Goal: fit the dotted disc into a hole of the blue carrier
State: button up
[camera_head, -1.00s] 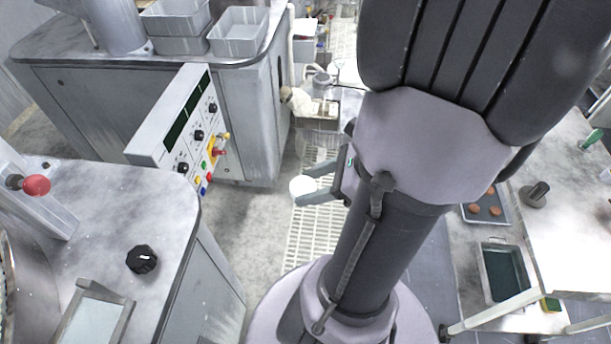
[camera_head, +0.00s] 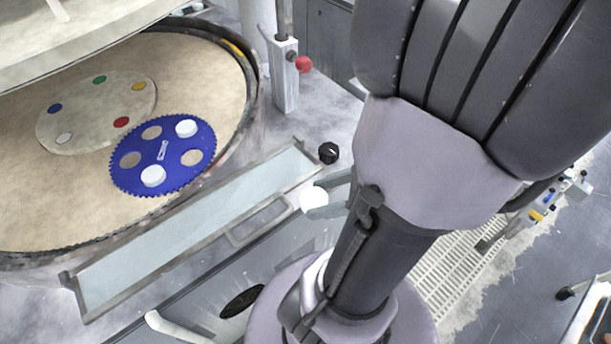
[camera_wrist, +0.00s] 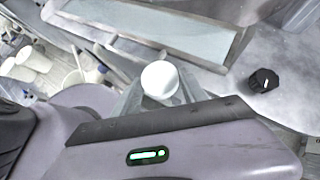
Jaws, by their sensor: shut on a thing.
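The blue carrier (camera_head: 174,147) is a toothed disc lying flat on the tan platen (camera_head: 215,90) at the left of the head view. White discs fill two of its holes, one at upper right (camera_head: 186,128) and one at lower left (camera_head: 153,176). Its other holes show tan platen. My gripper (camera_head: 322,201) is shut on a plain-looking white disc (camera_head: 313,198), right of and apart from the carrier, near the machine's front edge. The held disc also shows between the fingers in the wrist view (camera_wrist: 159,79). No dots can be made out on it.
A long pale tray (camera_head: 190,230) lies between my gripper and the platen. A black knob (camera_head: 328,152) and a post with a red knob (camera_head: 303,64) stand nearby. A round plate with coloured spots (camera_head: 75,120) is beside the carrier, and a machine part overhangs the upper left.

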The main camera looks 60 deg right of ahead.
jog(key=shift+s+d, duration=0.1)
jog(key=w+a+b, duration=0.1)
jog(key=w, duration=1)
jog(key=w+a+b, duration=0.1)
jog(key=w+b, duration=0.1)
jog(key=w, duration=0.8)
jog(key=w+a+b, duration=0.1)
jog(key=w, duration=1)
jog(key=shift+w, duration=0.3)
jog(key=w+f+b, duration=0.1)
jog(key=f, duration=0.1)
jog(key=w+f+b, duration=0.1)
jog(key=f+b, duration=0.1)
jog(key=w+f+b, duration=0.1)
jog(key=b, duration=0.1)
jog(key=shift+w+a+f, duration=0.15)
jog(key=shift+a+f, duration=0.05)
jog(key=shift+f, duration=0.2)
jog(key=shift+f+b, duration=0.4)
jog(key=shift+f, duration=0.05)
jog(key=shift+f, duration=0.15)
jog(key=o, duration=1.5)
jog(key=shift+c, duration=0.2)
